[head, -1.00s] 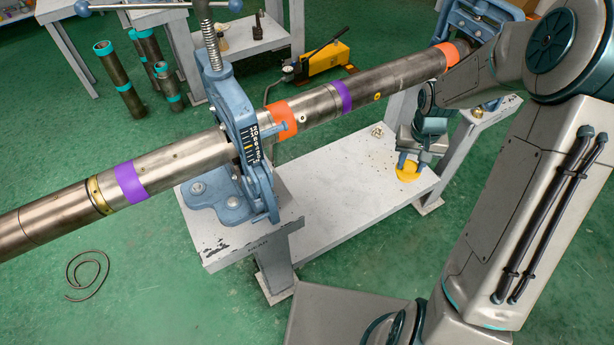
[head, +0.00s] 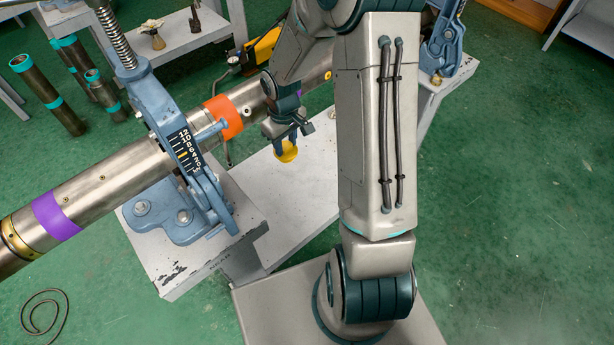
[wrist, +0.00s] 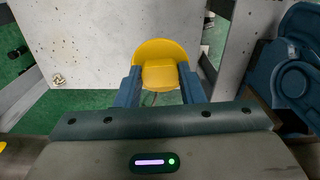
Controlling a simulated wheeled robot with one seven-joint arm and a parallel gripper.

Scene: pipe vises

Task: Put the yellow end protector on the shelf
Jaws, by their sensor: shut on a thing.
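The yellow end protector (head: 287,151) is a round yellow piece, held between the fingers of my gripper (head: 285,138). In the wrist view the end protector (wrist: 160,62) sits between the two blue fingertips, and my gripper (wrist: 160,82) is shut on it. In the head view it shows in front of the low white shelf (head: 290,190) of the vise stand. In the wrist view the white shelf board (wrist: 90,45) lies beyond it. Whether the protector touches the shelf I cannot tell.
A long steel pipe (head: 110,184) with purple and orange bands runs through the blue vise (head: 180,150), close above the shelf. A yellow hand pump (head: 262,45) stands behind. Teal-ended pipes (head: 50,98) stand at the left. Green floor is free at the right.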

